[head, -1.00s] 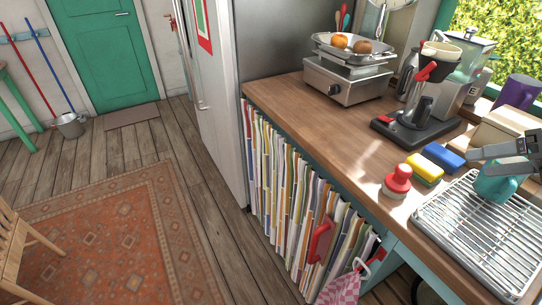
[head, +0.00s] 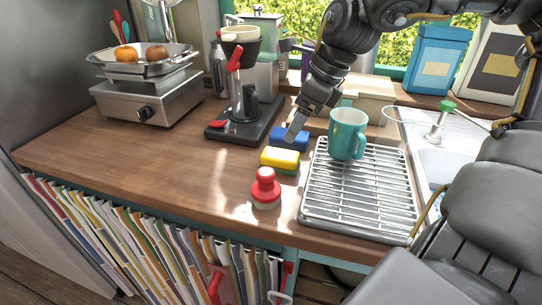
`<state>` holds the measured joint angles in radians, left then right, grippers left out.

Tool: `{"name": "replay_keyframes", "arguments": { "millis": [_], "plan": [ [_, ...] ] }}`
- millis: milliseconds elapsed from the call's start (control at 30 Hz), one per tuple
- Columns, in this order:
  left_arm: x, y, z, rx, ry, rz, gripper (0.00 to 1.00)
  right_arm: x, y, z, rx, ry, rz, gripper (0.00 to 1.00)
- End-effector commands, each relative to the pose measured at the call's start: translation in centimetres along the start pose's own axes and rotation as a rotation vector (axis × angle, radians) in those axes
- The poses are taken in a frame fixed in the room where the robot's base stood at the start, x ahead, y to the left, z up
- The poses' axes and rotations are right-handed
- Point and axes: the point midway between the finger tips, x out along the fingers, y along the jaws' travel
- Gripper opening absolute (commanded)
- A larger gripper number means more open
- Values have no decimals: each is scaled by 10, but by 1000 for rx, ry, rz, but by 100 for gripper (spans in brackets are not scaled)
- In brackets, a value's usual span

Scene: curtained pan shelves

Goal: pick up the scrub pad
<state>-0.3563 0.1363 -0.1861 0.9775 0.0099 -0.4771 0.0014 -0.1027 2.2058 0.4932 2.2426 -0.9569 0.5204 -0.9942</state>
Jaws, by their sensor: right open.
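A yellow pad with a green underside (head: 280,158) lies on the wooden counter, left of the wire rack. A blue pad (head: 296,138) lies just behind it. I cannot tell for sure which of the two is the scrub pad. A red-knobbed scrubber (head: 266,188) stands in front of them. My right gripper (head: 293,129) is open and points down at the blue pad, covering part of it. I cannot tell whether its fingers touch the pad. My left gripper is not in view.
A teal mug (head: 347,135) stands on the wire rack (head: 330,212), close to the right of the pads. A coffee maker (head: 243,120) stands behind left. A sink (head: 440,160) is at the right. The counter (head: 150,165) is clear in the left middle.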

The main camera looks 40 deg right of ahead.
Motion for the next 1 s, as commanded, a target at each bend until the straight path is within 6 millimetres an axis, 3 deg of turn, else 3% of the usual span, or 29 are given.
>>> {"name": "replay_keyframes", "arguments": {
  "millis": [300,633,733,833,1000],
  "plan": [
    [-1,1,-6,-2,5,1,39,46,0,-2,4,3,2,71],
    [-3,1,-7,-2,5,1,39,59,1,1,0,1,4,71],
    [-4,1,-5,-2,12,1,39,73,1,0,1,4,5,71],
    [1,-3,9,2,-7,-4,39,86,1,0,2,4,6,71],
    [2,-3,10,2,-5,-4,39,103,0,0,2,1,3,71]
  ]
}}
